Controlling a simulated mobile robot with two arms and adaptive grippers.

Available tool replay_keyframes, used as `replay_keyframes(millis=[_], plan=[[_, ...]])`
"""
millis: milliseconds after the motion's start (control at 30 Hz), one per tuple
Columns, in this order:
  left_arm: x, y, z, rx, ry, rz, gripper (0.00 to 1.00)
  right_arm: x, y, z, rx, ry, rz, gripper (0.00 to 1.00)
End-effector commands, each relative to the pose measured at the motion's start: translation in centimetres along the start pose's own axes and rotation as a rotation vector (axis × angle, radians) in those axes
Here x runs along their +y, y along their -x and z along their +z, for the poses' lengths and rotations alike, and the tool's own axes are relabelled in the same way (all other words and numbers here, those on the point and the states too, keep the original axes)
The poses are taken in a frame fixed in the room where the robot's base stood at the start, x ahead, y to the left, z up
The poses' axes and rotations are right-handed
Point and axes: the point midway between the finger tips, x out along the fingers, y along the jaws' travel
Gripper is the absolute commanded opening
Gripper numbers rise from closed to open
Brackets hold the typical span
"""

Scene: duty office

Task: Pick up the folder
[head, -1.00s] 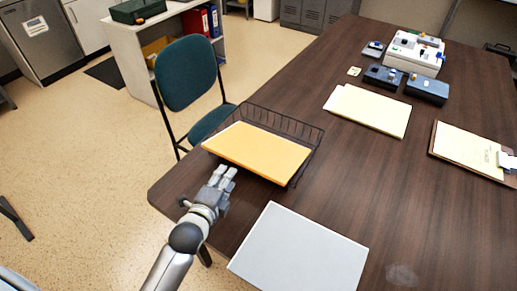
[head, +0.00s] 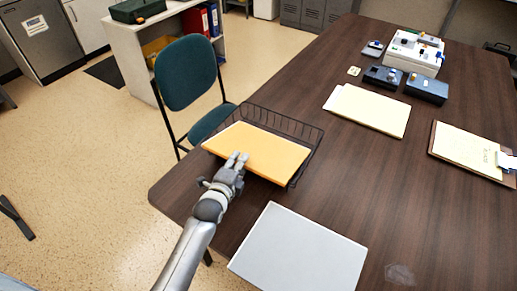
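An orange-yellow folder (head: 262,148) lies flat in a black wire tray (head: 296,128) near the left edge of the dark wooden table. White paper edges show along its left side. My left gripper (head: 238,158) reaches in from below, with its fingertips at the folder's front edge and overlapping it in the head view. Two fingers show with a narrow gap between them. I cannot tell whether they touch the folder. My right gripper is not in view.
A white-grey sheet or folder (head: 299,250) lies in front on the table (head: 420,220). Pale yellow folders (head: 368,110), a clipboard (head: 468,152) and office devices (head: 414,55) lie farther back. A green chair (head: 187,72) stands just beyond the tray.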

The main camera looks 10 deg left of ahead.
Motion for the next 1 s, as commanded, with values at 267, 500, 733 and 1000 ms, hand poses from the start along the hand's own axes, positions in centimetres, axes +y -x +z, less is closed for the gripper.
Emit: replay_keyframes(millis=[267,500,733,1000], plan=[[0.0,0.01,0.01,0.0,0.0,0.0,0.24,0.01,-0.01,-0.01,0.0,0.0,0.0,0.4],[-0.03,0.02,0.02,0.0,0.0,0.0,0.0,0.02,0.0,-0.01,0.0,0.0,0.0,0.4],[-0.3,0.0,0.03,0.0,0.001,-0.007,0.0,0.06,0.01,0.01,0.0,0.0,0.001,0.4],[-0.5,0.06,0.05,0.0,0.001,-0.006,0.0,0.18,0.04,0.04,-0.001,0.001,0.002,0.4]])
